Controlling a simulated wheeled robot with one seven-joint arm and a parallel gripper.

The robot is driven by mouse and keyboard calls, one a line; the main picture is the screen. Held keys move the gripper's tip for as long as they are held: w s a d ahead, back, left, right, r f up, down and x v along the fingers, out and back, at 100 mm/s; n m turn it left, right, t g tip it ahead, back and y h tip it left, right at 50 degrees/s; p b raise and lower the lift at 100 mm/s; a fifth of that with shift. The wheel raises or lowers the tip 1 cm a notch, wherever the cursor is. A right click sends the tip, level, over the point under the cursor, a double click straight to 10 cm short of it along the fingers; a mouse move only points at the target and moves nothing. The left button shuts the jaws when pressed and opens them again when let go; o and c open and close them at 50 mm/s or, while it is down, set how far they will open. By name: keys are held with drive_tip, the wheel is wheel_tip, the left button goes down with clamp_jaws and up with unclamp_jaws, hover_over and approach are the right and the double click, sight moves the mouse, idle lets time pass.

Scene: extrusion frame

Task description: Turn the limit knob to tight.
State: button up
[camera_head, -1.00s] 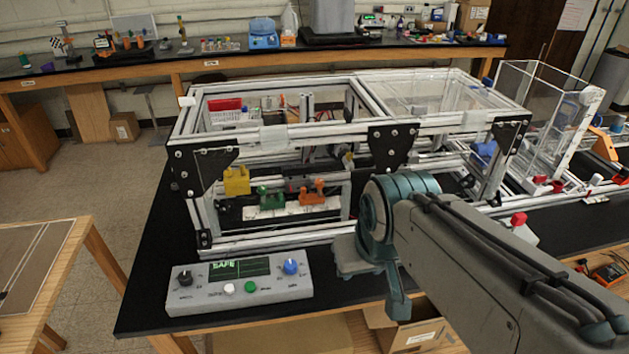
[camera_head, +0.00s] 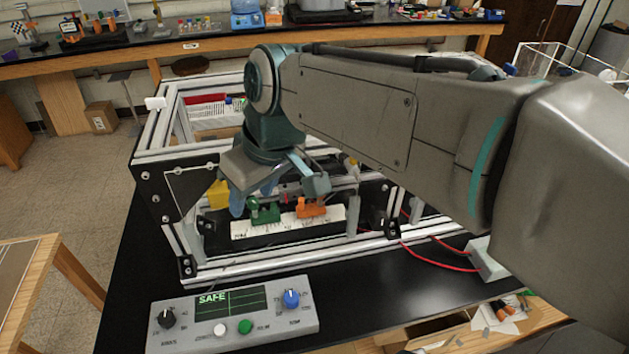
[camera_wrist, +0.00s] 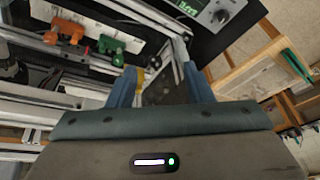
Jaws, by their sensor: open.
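The grey control box (camera_head: 265,333) stands on the black table at the front of the frame. Its screen (camera_head: 230,302) reads SAFE in green. A black knob (camera_head: 167,319) is at its left and a blue knob (camera_head: 290,299) at its right; the labels are too small to read, so I cannot tell which is the limit knob. In the wrist view a dark knob (camera_wrist: 222,15) shows at the top right. My gripper (camera_head: 277,193) is open and empty, with its fingers apart (camera_wrist: 160,87), above the front of the extrusion frame (camera_head: 235,268), behind the box and clear of the knobs.
White (camera_head: 220,331) and green (camera_head: 245,327) buttons sit between the knobs. Yellow (camera_head: 218,193), green (camera_head: 264,211) and orange (camera_head: 310,208) parts are inside the frame. Red cables (camera_head: 440,262) lie on the table at the right.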

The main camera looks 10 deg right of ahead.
drive_tip(key=w+a+r+n+y, duration=0.2)
drive_tip(key=w+a+r+n, duration=0.25)
drive_tip(key=a, duration=0.55)
drive_tip(key=w+d+m+t+h+p, duration=0.1)
drive_tip(key=w+d+m+h+p, duration=0.25)
drive_tip(key=w+d, duration=1.3)
drive_tip(key=w+d+f+m+g+h+p, duration=0.1)
drive_tip(key=w+d+f+g+h+p, duration=0.25)
drive_tip(key=f+g, duration=0.6)
drive_tip(key=s+d+f, duration=0.1)
drive_tip(key=f, duration=0.3)
drive_tip(key=s+d+f+t+p, duration=0.1)
drive_tip(key=s+d+f, duration=0.1)
drive_tip(key=f, duration=0.3)
drive_tip(key=s+d+f+t, duration=0.1)
drive_tip(key=f, duration=0.4)
drive_tip(key=shift+s+d+h+p, duration=0.25)
drive_tip(key=shift+d+h+p, duration=0.1)
drive_tip(key=shift+d+h, duration=0.05)
drive_tip(key=c, duration=1)
